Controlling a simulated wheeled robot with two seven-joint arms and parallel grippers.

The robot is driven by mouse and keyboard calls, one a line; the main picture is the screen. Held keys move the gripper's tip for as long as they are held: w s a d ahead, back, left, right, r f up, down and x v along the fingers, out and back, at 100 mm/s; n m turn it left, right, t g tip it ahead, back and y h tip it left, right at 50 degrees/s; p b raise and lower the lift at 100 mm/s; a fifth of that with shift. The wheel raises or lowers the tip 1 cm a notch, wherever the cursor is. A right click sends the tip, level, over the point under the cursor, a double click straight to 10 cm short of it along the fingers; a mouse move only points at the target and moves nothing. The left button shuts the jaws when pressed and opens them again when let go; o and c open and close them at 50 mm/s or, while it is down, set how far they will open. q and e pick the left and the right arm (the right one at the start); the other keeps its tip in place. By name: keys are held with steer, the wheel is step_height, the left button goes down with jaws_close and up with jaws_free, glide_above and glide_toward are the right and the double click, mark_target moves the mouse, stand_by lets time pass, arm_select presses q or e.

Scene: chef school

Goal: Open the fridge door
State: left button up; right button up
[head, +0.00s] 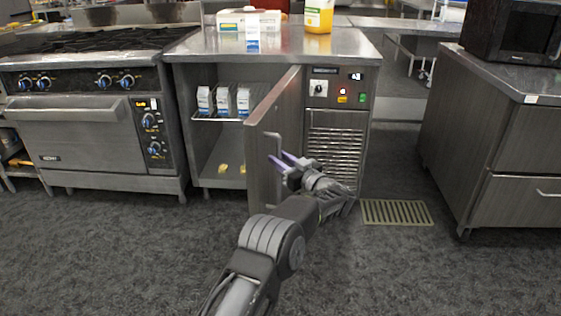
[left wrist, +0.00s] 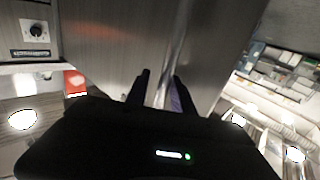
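The fridge (head: 334,115) is a steel under-counter unit with a control panel and vent grille on its right part. Its door (head: 262,175) stands well open, swung outward, and the inside shows to the left of it. The door handle (head: 278,143) is a vertical bar on the door's outer face. My left gripper (head: 283,160) is at the handle's lower part. In the left wrist view its two fingers (left wrist: 162,82) lie on either side of the handle bar (left wrist: 176,50), with a gap visible. My right gripper is not in view.
Several cartons (head: 223,101) stand on the fridge shelf, with small yellow items (head: 223,168) at the bottom. A stove (head: 92,115) stands left. A drawer counter (head: 495,140) with a microwave (head: 515,33) stands right. A floor grate (head: 396,212) lies between; the front floor is clear.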

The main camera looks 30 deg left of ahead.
arm_select(q)
steer(key=shift+o, duration=0.6)
steer(key=shift+s+f, duration=0.1)
steer(key=shift+f, duration=0.05)
steer(key=p+v, duration=0.1)
steer(key=v, duration=0.6)
steer(key=shift+s+d, duration=0.2)
steer(key=shift+d, duration=0.1)
